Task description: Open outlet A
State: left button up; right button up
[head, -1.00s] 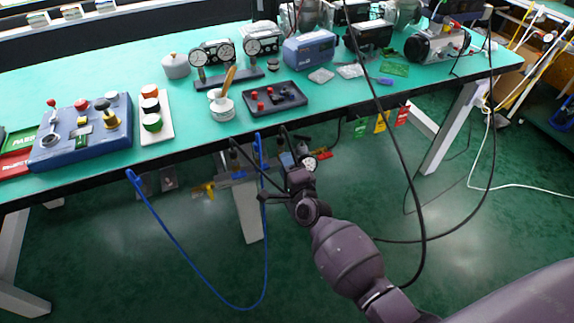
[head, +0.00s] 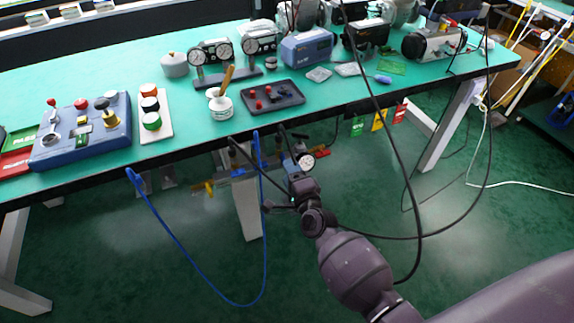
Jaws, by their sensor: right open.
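Under the front edge of the green-topped table hangs a manifold (head: 238,173) with a yellow handle (head: 209,189) at its left end. A red handle (head: 324,153) and a small round gauge (head: 306,162) sit at its right end. I cannot read any label that tells which valve is outlet A. My right gripper (head: 281,188) is open, below the table edge, just below the gauge and right of the yellow handle. It appears empty. Part of the manifold's right side is hidden behind it. My left gripper is not in view.
A blue hose (head: 186,252) loops down from the table edge. Black cables (head: 400,170) hang right of my arm. Green, yellow and red tags (head: 379,121) hang at the table front. A blue control box (head: 82,130) and a black tray (head: 272,97) stand on the table.

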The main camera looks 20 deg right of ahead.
jog(key=s, duration=0.7)
jog(key=shift+p, duration=0.3)
jog(key=shift+d, duration=0.15)
